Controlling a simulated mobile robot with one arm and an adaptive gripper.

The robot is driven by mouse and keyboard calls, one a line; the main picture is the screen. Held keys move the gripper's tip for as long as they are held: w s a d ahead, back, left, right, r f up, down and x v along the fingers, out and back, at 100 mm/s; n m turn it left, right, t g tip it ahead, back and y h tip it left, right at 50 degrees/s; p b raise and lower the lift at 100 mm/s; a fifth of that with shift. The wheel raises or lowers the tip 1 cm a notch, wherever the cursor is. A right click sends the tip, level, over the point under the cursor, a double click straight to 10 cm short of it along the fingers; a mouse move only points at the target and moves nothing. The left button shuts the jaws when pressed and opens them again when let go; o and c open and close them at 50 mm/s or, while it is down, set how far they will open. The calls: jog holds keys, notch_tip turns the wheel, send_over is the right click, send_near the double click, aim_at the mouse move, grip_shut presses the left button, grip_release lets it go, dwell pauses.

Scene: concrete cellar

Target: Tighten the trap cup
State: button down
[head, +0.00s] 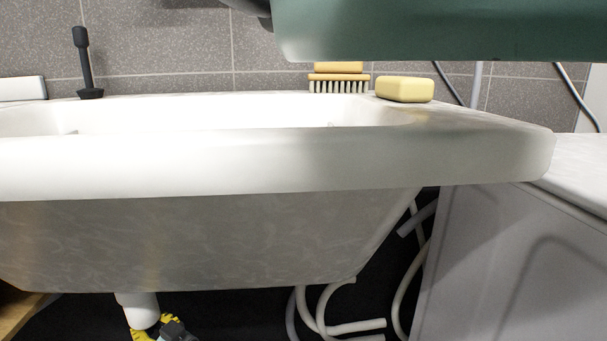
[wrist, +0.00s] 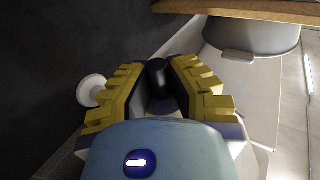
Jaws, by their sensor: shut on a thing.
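The white sink basin (head: 190,245) fills the middle of the head view, with a short white drain pipe (head: 138,309) under its left part. My gripper (head: 160,334) shows only in part below that pipe, at the picture's bottom edge. In the wrist view, its yellow padded fingers (wrist: 158,68) are closed around a dark rounded piece (wrist: 158,77), which I take to be the trap cup. The fingers and the gripper body hide most of it. How its thread sits cannot be seen.
A white round pipe piece (wrist: 92,90) lies left of the fingers. A grey bin (wrist: 250,48) stands at upper right. White hoses (head: 325,310) hang right of the drain, beside a white cabinet (head: 515,265). A soap (head: 405,89) and a brush (head: 338,83) are on the sink rim.

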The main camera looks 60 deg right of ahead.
jog(key=shift+r, duration=0.1)
jog(key=c, duration=0.6)
grip_release()
jog(key=shift+w, duration=0.15)
jog(key=shift+r+m+h+p, duration=0.1)
jog(key=shift+m+h+p, duration=0.65)
jog(key=shift+h, duration=0.45)
jog(key=m+h, duration=0.2)
jog(key=h, duration=0.1)
jog(key=shift+a+f+h, duration=0.15)
jog(key=shift+f+h, duration=0.05)
jog(key=shift+h, duration=0.1)
jog(key=shift+d, duration=0.2)
